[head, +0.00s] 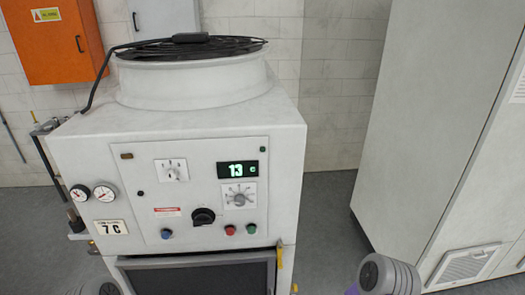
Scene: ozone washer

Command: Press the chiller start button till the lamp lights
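The chiller (180,125) is a white cabinet with a round fan on top, in the middle of the head view. Its front panel carries a green button (251,228), a red button (230,230) and a blue button (166,233). I cannot read which is marked start. A small green lamp (263,149) is at the panel's upper right and a brownish one (127,156) at upper left; neither looks clearly lit. The display (238,169) reads 13 C. Only grey parts of my arms show at the bottom edge; neither gripper is in view.
A black rotary switch (203,216) sits left of the red button. Two gauges (92,193) and a 7 C plate (111,227) are at left. A yellow piece (279,254) is by the lower right corner. A tall grey cabinet (425,110) stands right, with floor between.

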